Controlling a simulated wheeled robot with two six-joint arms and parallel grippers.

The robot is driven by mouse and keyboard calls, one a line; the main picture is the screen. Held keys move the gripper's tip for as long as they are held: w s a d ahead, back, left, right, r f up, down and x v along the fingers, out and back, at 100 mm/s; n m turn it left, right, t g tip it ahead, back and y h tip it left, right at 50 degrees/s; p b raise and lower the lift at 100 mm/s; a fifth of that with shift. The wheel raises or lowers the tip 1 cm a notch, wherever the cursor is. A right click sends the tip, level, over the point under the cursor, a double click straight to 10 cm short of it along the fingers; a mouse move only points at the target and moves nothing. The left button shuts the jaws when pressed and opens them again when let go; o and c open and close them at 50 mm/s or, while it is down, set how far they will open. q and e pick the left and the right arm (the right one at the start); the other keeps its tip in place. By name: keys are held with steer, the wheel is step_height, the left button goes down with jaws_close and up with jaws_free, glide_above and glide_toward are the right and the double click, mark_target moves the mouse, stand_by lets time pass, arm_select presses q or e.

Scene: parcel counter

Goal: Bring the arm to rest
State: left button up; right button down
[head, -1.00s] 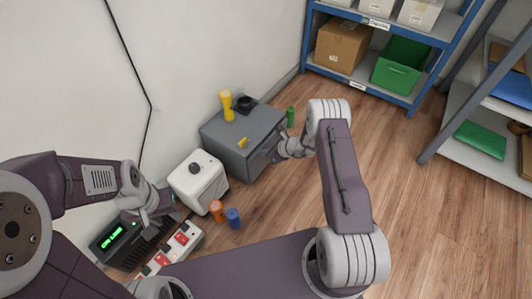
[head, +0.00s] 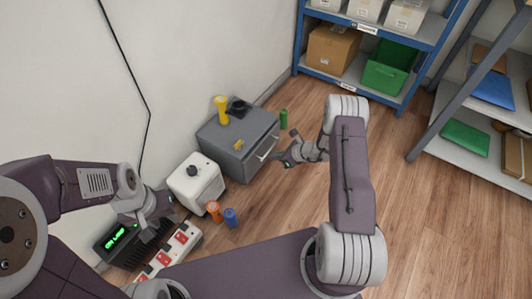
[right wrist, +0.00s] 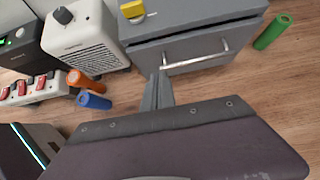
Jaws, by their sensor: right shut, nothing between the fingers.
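My right gripper (head: 287,157) is shut and empty, held in the air to the right of the grey drawer cabinet (head: 222,148). A gap separates it from the drawer front in the head view. Its closed fingers (right wrist: 159,90) show in the right wrist view, just below the left end of the drawer handle (right wrist: 195,61). The drawer looks shut. My left gripper (head: 152,232) hangs low at the left, over the black device with a green display (head: 118,238); its finger gap is not clear.
A white box with a knob (head: 197,183) stands beside the cabinet. An orange cylinder (head: 214,210), a blue cylinder (head: 230,217) and a green cylinder (head: 283,119) are on the floor. A power strip (head: 165,258) lies front left. Shelves (head: 345,84) stand at the back. The wooden floor at right is clear.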

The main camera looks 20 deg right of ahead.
steer(key=shift+p+v, duration=0.4)
steer(key=shift+v, duration=1.25)
steer(key=shift+a, duration=0.1)
